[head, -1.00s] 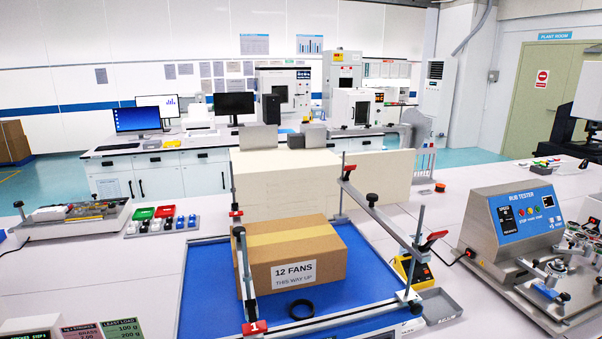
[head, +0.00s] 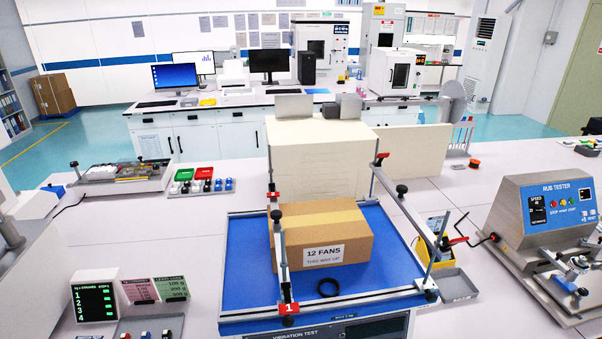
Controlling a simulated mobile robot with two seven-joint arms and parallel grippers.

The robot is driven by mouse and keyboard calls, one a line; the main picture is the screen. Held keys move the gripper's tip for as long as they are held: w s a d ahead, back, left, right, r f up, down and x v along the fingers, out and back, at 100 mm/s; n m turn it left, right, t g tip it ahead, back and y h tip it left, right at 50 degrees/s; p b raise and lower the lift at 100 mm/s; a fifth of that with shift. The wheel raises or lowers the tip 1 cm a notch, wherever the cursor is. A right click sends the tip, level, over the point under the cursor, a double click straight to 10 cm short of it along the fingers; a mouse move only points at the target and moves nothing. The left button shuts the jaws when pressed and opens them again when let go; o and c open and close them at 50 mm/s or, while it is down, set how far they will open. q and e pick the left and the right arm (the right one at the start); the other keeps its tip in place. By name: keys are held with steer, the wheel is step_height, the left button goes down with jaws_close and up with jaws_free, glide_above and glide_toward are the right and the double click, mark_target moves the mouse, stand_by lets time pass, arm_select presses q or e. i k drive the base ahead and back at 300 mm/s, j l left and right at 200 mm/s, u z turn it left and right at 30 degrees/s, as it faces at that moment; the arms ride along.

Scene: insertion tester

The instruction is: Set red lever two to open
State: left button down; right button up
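A blue vibration table (head: 245,270) carries a cardboard box (head: 355,252) marked "12 FANS", inside a metal clamp frame of posts and bars. Red levers sit at the frame's posts. The front left lever (head: 289,308) bears a "1". Other red levers are at the back left (head: 274,195), the back right (head: 382,156) and the front right (head: 459,240). I cannot read a number on these three, so I cannot tell which is lever two. The front right lever sticks outward from its post. Neither of my grippers is in view.
A black ring (head: 328,287) lies before the box. A grey tray (head: 455,286) and yellow control box (head: 437,252) stand right of the table. The rub tester (head: 545,222) is further right. A small step display (head: 95,302) is front left.

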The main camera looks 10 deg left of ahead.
mark_target(273, 193)
steer(key=i+j+z, duration=0.55)
steer(key=z, duration=0.2)
steer(key=i+j+z, duration=0.35)
steer(key=k+j, duration=0.05)
steer(key=j, duration=0.05)
